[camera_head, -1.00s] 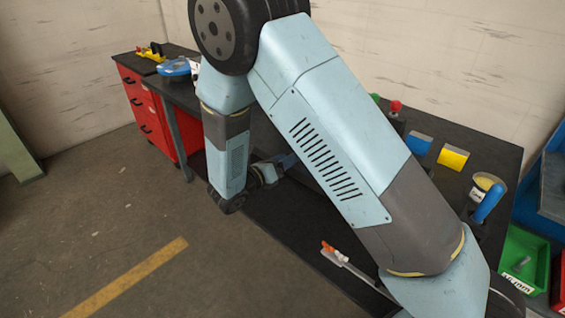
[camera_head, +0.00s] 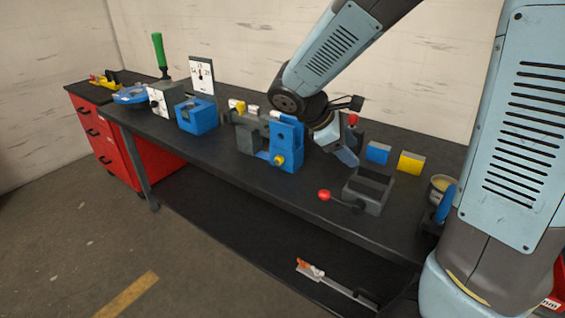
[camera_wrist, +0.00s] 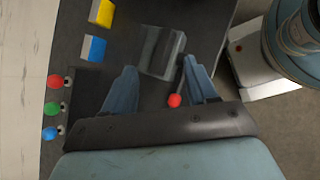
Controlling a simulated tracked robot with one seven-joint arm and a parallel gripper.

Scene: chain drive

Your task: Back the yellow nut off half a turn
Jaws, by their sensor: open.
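A yellow nut-like part (camera_head: 279,160) shows low on the front of a blue block (camera_head: 289,142) beside a grey vise-like body (camera_head: 249,137) on the bench. A second yellow piece (camera_head: 238,106) sits on top, at the left of that fixture. I cannot tell which one is the nut. My gripper (camera_head: 347,155) is over the bench, just right of the blue block and apart from it. In the wrist view my gripper (camera_wrist: 161,80) is open and empty, with its two blue fingers spread. The yellow nut is not visible there.
A dark grey open-topped block (camera_head: 368,189) with a red-knobbed lever (camera_head: 324,195) stands right of the fixture. Blue (camera_head: 377,153) and yellow (camera_head: 411,163) blocks lie behind it. Red, green and blue knobs (camera_wrist: 51,107) line the bench edge. A blue-and-grey fixture (camera_head: 197,116) stands left.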

